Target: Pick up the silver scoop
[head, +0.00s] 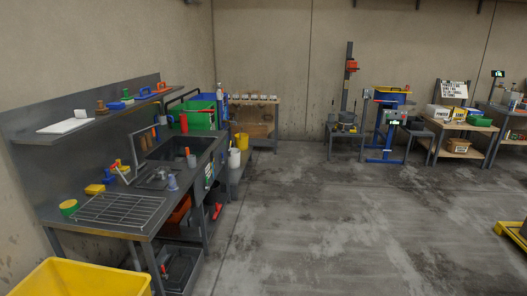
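I cannot make out a silver scoop for certain in the head view. Small items on the far benches are too small to tell apart. A small grey object (172,183) stands on the metal sink bench (148,226) at the left, but I cannot tell what it is. Neither of my grippers is in view.
A yellow bin (80,279) stands at the front left. A wall shelf (60,134) holds small tools. A blue-framed machine (388,130) and a table with boxes (450,128) stand along the back wall. The concrete floor (340,225) in the middle is clear.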

